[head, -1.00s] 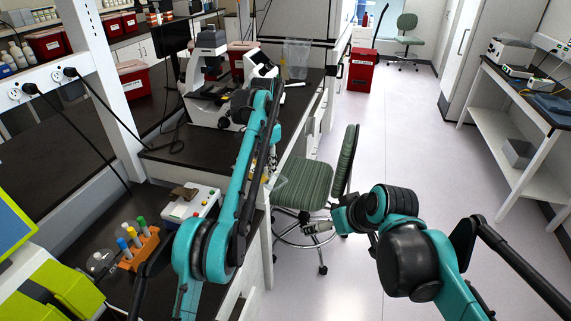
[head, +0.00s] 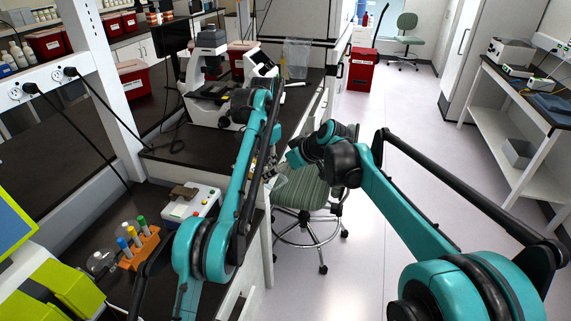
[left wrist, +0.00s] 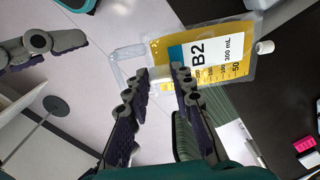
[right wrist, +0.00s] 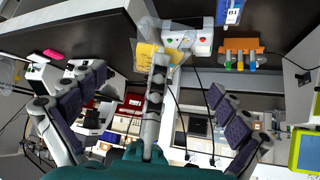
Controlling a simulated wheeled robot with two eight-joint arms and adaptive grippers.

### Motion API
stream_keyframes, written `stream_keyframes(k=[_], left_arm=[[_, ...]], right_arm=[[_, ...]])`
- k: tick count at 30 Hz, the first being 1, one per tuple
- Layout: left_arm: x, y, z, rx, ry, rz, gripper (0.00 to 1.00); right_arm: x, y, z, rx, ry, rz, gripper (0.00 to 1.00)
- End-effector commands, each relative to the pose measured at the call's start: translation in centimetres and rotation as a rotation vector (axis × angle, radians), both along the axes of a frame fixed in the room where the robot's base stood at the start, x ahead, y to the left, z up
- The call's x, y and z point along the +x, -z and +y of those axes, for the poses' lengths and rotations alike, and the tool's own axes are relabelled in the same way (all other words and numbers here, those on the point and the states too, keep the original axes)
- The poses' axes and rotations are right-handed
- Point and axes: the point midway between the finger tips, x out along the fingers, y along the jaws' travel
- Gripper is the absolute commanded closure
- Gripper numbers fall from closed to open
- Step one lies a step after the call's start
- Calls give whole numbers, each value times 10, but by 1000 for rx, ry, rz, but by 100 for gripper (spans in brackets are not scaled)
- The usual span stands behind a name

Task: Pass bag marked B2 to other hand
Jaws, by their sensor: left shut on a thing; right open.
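The bag marked B2 (left wrist: 220,55) is clear with yellow contents and a blue and white label. My left gripper (left wrist: 160,76) is shut on its edge in the left wrist view and holds it in the air beside the bench. The bag also shows in the right wrist view (right wrist: 150,54), beyond the open fingers of my right gripper (right wrist: 157,82). The right gripper is empty and apart from the bag, and part of it shows at the left of the left wrist view. In the head view both grippers are close together and mostly hidden by the arms.
A green striped chair (head: 300,188) stands below the arms. The dark bench at left holds a microscope (head: 215,85), a small white device with buttons (head: 190,202) and an orange rack of tubes (head: 139,248). The floor (head: 400,130) at right is open.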

Motion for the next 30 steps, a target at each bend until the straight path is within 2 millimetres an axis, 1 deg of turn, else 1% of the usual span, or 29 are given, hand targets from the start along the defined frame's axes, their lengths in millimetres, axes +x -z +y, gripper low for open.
stream_keyframes(k=[1, 6, 12, 18, 25, 26, 27, 29, 30], left_arm=[[0, 0, 0, 0, 0, 0, 100], [0, 0, 0, 0, 0, 0, 100], [0, 0, 0, 0, 0, 0, 100], [0, 0, 0, 0, 0, 0, 100], [0, 0, 0, 0, 0, 0, 100], [0, 0, 0, 0, 0, 0, 100], [0, 0, 0, 0, 0, 0, 100], [0, 0, 0, 0, 0, 0, 100], [0, 0, 0, 0, 0, 0, 100]], right_arm=[[5, 8, 7, 0, -2, -1, 0], [20, 31, 24, -1, -1, 1, 0], [33, 50, 37, 0, 0, 0, 0], [37, 57, 42, -1, 1, 1, 0], [37, 57, 42, -1, 1, 1, 0], [37, 57, 42, -1, 1, 1, 8], [37, 57, 42, -1, 1, 1, 18], [37, 57, 42, -1, 1, 1, 34], [37, 57, 42, 0, 1, 1, 45]])
